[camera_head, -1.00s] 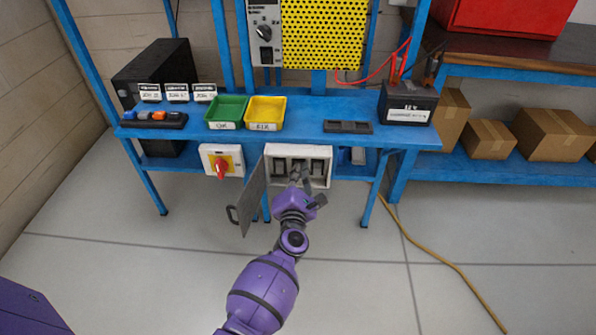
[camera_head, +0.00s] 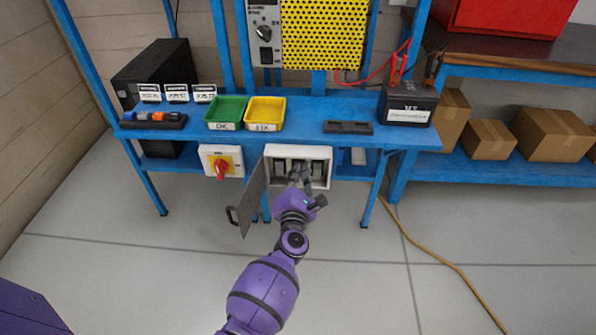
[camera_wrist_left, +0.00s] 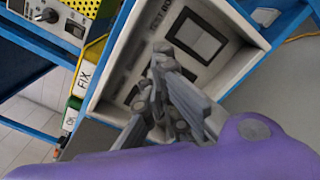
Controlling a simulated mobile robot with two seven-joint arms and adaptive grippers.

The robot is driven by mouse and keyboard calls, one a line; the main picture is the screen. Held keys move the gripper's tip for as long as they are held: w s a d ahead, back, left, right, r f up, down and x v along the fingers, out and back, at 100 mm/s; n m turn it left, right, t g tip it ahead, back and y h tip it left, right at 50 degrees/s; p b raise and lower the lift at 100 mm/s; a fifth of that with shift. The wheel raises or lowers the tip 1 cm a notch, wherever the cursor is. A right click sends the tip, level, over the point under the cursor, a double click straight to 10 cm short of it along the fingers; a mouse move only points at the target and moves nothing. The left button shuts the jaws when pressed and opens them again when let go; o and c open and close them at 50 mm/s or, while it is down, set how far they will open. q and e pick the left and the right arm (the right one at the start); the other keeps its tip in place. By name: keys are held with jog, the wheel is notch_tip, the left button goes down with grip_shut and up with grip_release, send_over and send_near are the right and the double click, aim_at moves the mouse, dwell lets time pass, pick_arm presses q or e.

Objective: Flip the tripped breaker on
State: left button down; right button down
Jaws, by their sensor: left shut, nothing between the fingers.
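The breaker box (camera_head: 325,152) is a white open box under the front edge of the blue bench, with several dark breaker switches inside. Its grey door (camera_head: 249,199) hangs open to the left. My left gripper (camera_head: 300,172) is shut and empty, with its fingertips at the middle of the box. In the left wrist view the shut fingers (camera_wrist_left: 160,65) reach into the breaker box (camera_wrist_left: 232,75) and hide part of its panel. I cannot tell contact or which switch is tripped. My right gripper is not in view.
A red rotary switch (camera_head: 221,167) on a yellow and white box is left of the door. Green (camera_head: 227,126) and yellow (camera_head: 265,128) bins and a black battery (camera_head: 407,103) stand on the bench above. The floor in front is clear except for a yellow cable (camera_head: 440,258).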

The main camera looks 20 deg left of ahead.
pick_arm(q)
jog(key=p+v, duration=0.1)
jog(key=v, duration=0.7)
jog(key=shift+s, duration=0.25)
dwell(0.5)
